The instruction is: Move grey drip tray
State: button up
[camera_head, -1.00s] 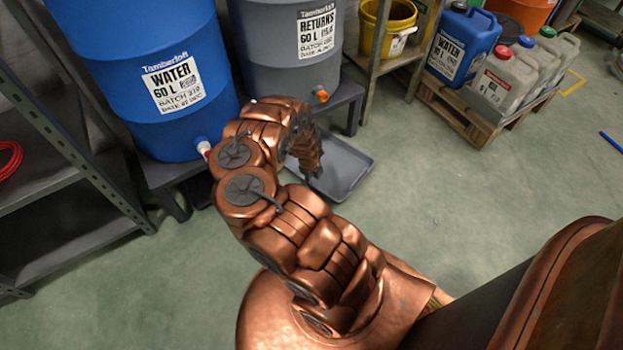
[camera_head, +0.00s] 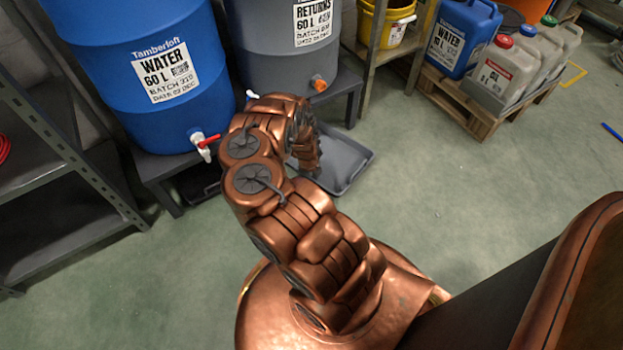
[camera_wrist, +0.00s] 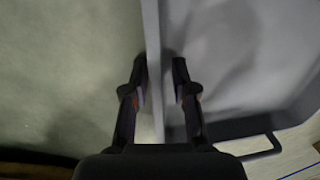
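The grey drip tray (camera_head: 350,160) lies on the floor in front of the grey barrel, partly hidden behind my arm. My gripper (camera_head: 312,172) is low at the tray's near left side, its fingers mostly hidden in the head view. In the wrist view my gripper (camera_wrist: 160,62) is open, with the thin wall of the tray (camera_wrist: 153,75) running between its fingers. One finger is outside over the floor, the other on the inner side. Gaps show beside the wall. Whether the fingertips reach below the rim is unclear.
The blue water barrel (camera_head: 125,60) and grey returns barrel (camera_head: 275,40) stand on low dark stands behind. A metal shelf (camera_head: 60,170) is at the left. A pallet (camera_head: 480,110) with jugs is at the back right. The floor right of the tray is clear.

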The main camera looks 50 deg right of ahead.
aim_at(320, 184)
grip_shut()
jog(key=shift+s, duration=0.1)
dwell(0.4)
jog(key=shift+s+d+p, duration=0.15)
jog(key=shift+s+p, duration=0.05)
jog(key=shift+s, duration=0.8)
jog(key=shift+s+d+p, duration=0.1)
jog(key=shift+s+p, duration=0.1)
jog(key=shift+s, duration=0.8)
jog(key=shift+o, duration=1.3)
grip_release()
jog(key=shift+w+r, duration=0.1)
